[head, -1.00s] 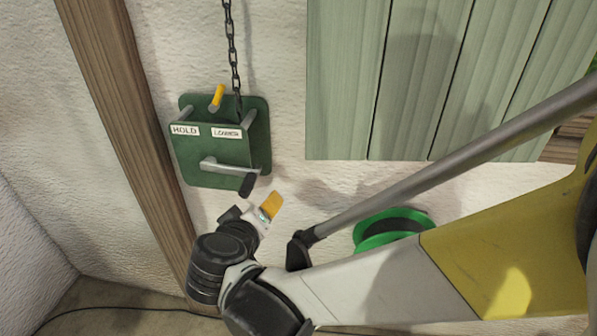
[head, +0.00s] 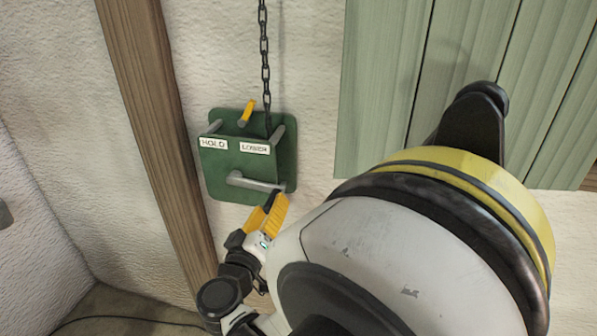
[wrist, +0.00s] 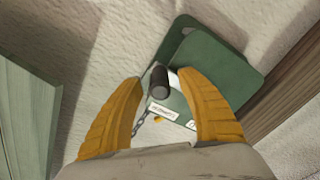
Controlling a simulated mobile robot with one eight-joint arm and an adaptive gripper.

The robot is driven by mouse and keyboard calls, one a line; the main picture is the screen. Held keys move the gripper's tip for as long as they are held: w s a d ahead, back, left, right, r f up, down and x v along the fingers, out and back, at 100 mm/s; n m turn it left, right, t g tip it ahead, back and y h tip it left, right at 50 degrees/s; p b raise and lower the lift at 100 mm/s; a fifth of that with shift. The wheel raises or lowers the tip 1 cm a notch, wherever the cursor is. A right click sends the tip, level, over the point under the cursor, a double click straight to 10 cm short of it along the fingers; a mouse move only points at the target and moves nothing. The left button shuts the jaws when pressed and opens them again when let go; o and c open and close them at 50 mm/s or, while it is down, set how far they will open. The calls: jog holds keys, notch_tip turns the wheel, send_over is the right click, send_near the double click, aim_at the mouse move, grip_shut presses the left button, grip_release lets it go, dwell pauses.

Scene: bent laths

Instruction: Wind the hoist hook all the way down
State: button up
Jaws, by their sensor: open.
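The green hoist box (head: 228,174) is fixed to the wall, with HOLD and LOWER labels. A yellow lever (head: 247,110) stands up at its top; I cannot tell which label it is set to. A grey crank arm (head: 255,182) points right on the front. Its black grip (wrist: 158,82) shows in the wrist view between the finger ends. My gripper (head: 268,212) is open just below the crank; in the wrist view its yellow fingers (wrist: 162,78) stand either side of the grip, not closed on it. A chain (head: 265,60) runs up out of view. The hook is not in view.
A wooden post (head: 160,130) stands left of the box. Pale green boards (head: 385,80) are on the right. My own arm covers much of the lower right. The rough wall around the box is otherwise clear. A dark cable (head: 120,319) lies on the floor at lower left.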

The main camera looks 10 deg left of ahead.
jog(key=shift+w+d, duration=0.1)
jog(key=shift+w, duration=0.95)
jog(key=shift+c, duration=0.5)
grip_shut()
jog(key=shift+r, duration=0.1)
